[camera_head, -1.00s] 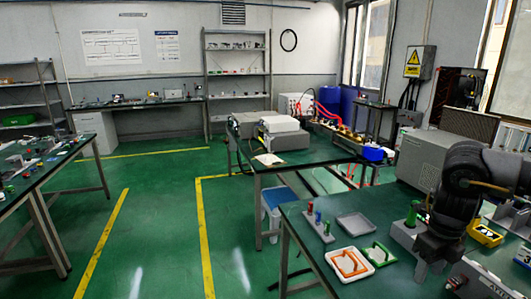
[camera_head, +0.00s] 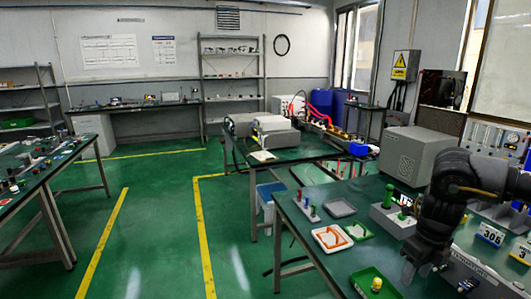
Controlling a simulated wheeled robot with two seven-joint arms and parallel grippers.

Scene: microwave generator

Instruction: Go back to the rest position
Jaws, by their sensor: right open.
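My right gripper (camera_head: 422,270) hangs from my dark arm at the right of the head view. It points down over the green tabletop of the near table, and its jaws are open with nothing seen between them. The fingertips are small and partly dark here. My left gripper is not in view.
The near table (camera_head: 318,258) holds a white tray with an orange frame (camera_head: 331,238), a grey tray (camera_head: 340,207), a green tray (camera_head: 374,284), a block with a green knob (camera_head: 390,196) and number plates (camera_head: 491,234). Open green floor (camera_head: 150,210) lies to the left.

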